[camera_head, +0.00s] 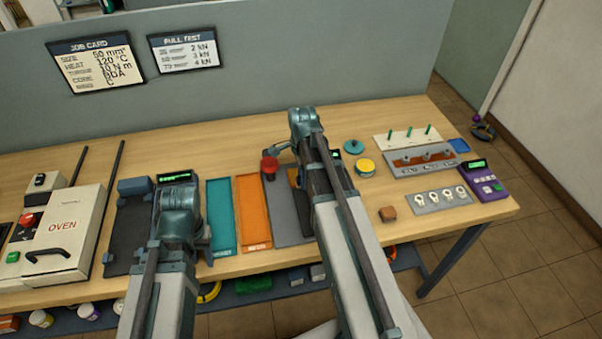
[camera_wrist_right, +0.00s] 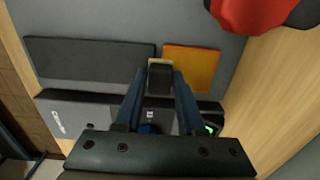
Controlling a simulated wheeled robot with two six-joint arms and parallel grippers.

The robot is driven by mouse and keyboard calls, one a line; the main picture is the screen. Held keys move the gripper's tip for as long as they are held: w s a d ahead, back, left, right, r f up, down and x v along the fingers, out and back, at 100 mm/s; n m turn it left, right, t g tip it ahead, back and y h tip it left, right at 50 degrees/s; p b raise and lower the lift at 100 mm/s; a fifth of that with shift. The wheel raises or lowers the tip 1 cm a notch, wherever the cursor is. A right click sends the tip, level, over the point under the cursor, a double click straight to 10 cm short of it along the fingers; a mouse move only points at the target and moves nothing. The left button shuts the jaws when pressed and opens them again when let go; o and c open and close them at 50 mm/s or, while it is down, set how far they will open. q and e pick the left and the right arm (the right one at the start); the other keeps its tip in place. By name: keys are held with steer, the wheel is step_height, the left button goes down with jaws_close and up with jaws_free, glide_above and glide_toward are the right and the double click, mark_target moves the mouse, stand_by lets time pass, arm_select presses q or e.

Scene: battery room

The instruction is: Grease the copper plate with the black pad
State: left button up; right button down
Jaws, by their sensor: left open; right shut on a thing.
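My right gripper (camera_wrist_right: 160,85) is shut on the black pad (camera_wrist_right: 160,80), a small dark block with a tan top edge. In the right wrist view the pad shows in front of the gap between a dark strip (camera_wrist_right: 85,55) and the orange-brown copper plate (camera_wrist_right: 195,68), at the plate's left edge. I cannot tell whether it touches the plate. In the head view the copper plate (camera_head: 293,178) is partly hidden by my right arm, and so are the fingertips. My left gripper (camera_head: 182,235) is open, between a dark mat and a teal tray.
A red knob (camera_head: 269,165) stands close to the plate; it also shows in the right wrist view (camera_wrist_right: 255,12). Teal (camera_head: 221,215) and orange (camera_head: 253,210) trays lie left of the grey board (camera_head: 288,228). A yellow tin (camera_head: 365,167) and brown block (camera_head: 388,214) are at right.

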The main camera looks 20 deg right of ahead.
mark_target(295, 168)
steer(key=shift+a, duration=0.1)
steer(key=shift+w+a, duration=0.15)
steer(key=shift+a, duration=0.25)
steer(key=shift+w+d, duration=0.25)
steer(key=shift+w, duration=0.65)
steer(key=shift+w+d, duration=0.2)
steer(key=shift+w, duration=0.7)
steer(key=shift+w, duration=0.1)
steer(key=shift+w+d, duration=0.25)
steer(key=shift+w, duration=0.65)
steer(key=shift+w+d, duration=0.2)
steer(key=shift+w, duration=0.65)
steer(key=shift+f, duration=0.1)
steer(key=shift+s, duration=0.2)
